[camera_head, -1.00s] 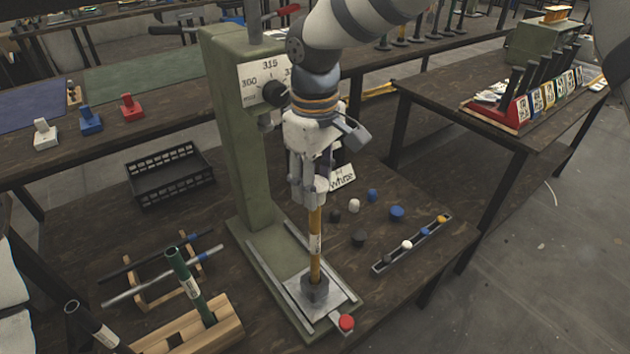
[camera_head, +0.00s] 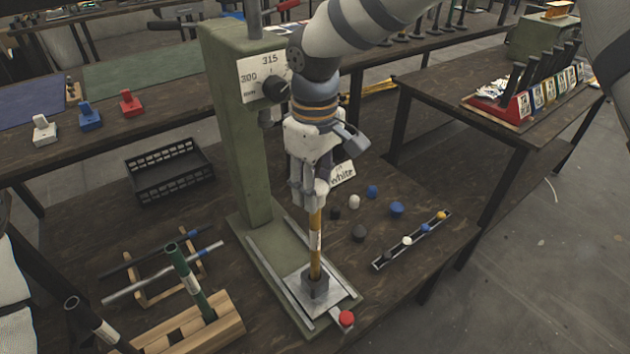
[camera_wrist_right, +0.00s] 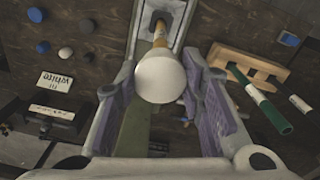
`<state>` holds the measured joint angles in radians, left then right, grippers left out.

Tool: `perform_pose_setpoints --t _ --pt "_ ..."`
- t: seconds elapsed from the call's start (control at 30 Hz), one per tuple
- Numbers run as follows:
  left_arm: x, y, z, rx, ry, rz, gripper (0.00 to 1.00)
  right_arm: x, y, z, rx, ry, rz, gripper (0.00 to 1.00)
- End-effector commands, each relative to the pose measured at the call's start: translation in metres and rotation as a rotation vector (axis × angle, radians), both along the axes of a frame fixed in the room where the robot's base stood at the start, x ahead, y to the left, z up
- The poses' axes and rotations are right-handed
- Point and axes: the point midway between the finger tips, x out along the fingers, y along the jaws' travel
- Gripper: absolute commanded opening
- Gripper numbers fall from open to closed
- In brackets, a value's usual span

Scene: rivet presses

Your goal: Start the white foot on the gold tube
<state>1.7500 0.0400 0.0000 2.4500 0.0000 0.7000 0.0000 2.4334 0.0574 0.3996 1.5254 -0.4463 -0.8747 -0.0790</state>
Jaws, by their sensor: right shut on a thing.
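The gold tube (camera_head: 316,245) stands upright in a grey socket (camera_head: 315,286) on the press bed. My right gripper (camera_head: 316,196) is over the tube's top end, pointing down. It is shut on the white foot, mostly hidden by the fingers in the head view. In the right wrist view, the round white foot (camera_wrist_right: 160,79) sits between the finger pads, in line with the gold tube (camera_wrist_right: 160,35) beyond it. The foot is at the tube's end; whether it has entered the tube is hidden. My left gripper is not in view.
The green press column (camera_head: 240,140) stands close left of my right gripper. Several loose feet, including a blue one (camera_head: 397,209), and a narrow tray (camera_head: 385,262) lie to the right. A red button (camera_head: 346,318) is in front. A black crate (camera_head: 170,177) and wooden block (camera_head: 225,322) are left.

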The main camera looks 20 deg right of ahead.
Motion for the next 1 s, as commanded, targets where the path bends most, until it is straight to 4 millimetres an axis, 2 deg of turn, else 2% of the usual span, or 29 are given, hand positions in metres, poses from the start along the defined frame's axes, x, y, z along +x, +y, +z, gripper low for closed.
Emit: perform_pose_setpoints --t 0.3,0.33,0.43,0.77,0.87,1.0 --pt "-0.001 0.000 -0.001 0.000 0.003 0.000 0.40 0.000 0.000 -0.008 -0.001 0.002 0.000 0.16" --pt "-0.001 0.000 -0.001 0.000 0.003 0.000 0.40 0.000 0.000 -0.008 -0.001 0.001 0.000 0.38" --pt "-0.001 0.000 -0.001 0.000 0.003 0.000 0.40 0.000 0.000 -0.008 -0.001 0.001 0.000 0.59" --pt "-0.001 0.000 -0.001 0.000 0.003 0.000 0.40 0.000 0.000 -0.004 0.000 -0.001 0.000 0.59" --pt "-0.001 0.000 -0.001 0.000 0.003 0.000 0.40 0.001 0.000 0.013 0.001 -0.004 -0.002 0.59" --pt "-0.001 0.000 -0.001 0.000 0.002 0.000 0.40 0.001 0.000 0.052 0.001 -0.005 -0.002 0.59"
